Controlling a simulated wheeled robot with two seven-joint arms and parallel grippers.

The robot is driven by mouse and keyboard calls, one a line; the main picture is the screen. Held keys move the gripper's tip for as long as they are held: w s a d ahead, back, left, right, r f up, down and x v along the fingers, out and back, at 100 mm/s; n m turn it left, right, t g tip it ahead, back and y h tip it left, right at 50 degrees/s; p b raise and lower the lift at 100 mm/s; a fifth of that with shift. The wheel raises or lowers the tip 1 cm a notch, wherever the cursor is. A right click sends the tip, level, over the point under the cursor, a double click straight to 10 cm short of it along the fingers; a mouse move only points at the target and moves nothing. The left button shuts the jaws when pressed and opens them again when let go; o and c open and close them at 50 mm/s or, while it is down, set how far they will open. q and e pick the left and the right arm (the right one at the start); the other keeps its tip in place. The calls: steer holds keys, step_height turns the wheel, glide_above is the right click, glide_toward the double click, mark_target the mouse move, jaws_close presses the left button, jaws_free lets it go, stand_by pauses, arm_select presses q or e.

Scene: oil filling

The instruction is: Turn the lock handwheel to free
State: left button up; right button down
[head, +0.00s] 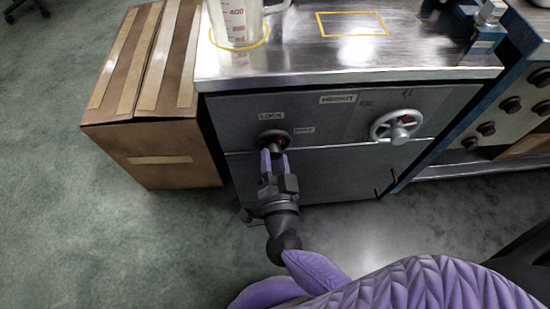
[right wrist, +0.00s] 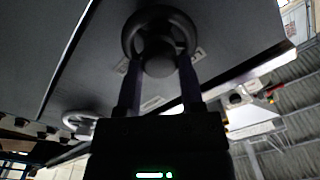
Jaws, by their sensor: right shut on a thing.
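The dark lock handwheel (head: 274,133) is on the grey front panel of the cabinet, below a LOCK label (head: 271,116). A second small label (head: 304,130) sits at its right, too small to read surely. My right gripper (head: 274,153) comes from below with its two purple fingers at the handwheel. In the right wrist view the handwheel (right wrist: 158,13) shows its round rim and central hub. The fingers of the right gripper (right wrist: 160,68) lie on either side of the hub and are shut on it. My left gripper is in neither view.
A silver handwheel (head: 397,125) is further right on the panel, near a HEIGHT label (head: 338,99). A measuring jug (head: 236,20) stands on the metal top (head: 300,62). A cardboard box (head: 150,165) stands at the left of the cabinet. The floor in front is clear.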

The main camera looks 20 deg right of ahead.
steer(key=m, duration=0.6)
steer(key=shift+f+m, duration=0.15)
steer(key=shift+m, duration=0.15)
steer(key=shift+m+b, duration=0.4)
steer(key=shift+m, duration=2)
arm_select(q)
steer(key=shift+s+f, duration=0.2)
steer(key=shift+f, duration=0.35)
arm_select(e)
steer(key=shift+m, duration=0.4)
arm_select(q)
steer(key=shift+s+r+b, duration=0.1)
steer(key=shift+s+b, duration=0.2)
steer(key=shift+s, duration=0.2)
